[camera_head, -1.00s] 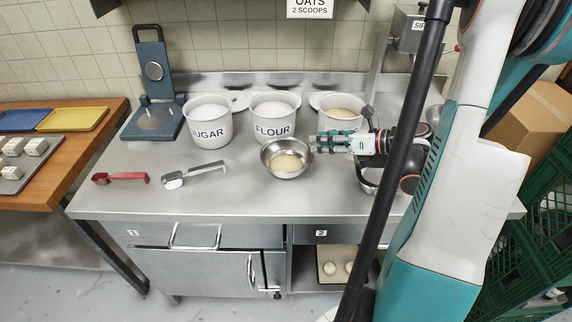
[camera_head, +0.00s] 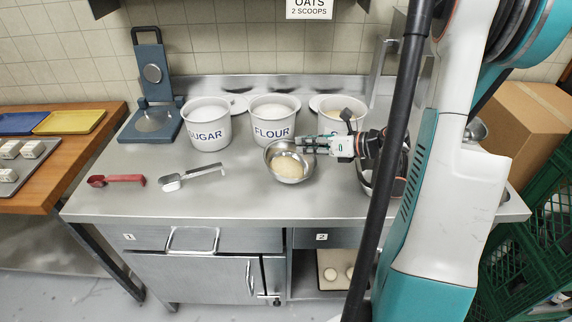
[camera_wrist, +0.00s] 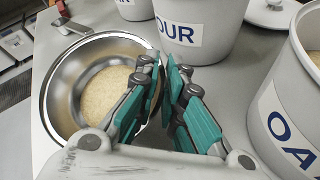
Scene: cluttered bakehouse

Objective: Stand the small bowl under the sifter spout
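The small steel bowl (camera_head: 289,172), with pale meal in its bottom, is at the middle of the steel counter, in front of the flour tub. It looks tilted; I cannot tell whether its base touches the counter. My gripper (camera_head: 308,145) reaches in from the right to the bowl's right rim. In the wrist view my gripper's fingers (camera_wrist: 163,75) are closed together at the rim of the bowl (camera_wrist: 62,72), one on the inner side. The sifter and its spout are mostly hidden behind my arm; a grey upright (camera_head: 383,65) shows at the back right.
Tubs of sugar (camera_head: 207,128), flour (camera_head: 273,124) and oats (camera_wrist: 285,105) line the back. A blue scale (camera_head: 157,120), red scoop (camera_head: 115,181) and metal scoop (camera_head: 192,177) lie left. Another metal vessel is partly hidden behind my arm. The counter front is clear.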

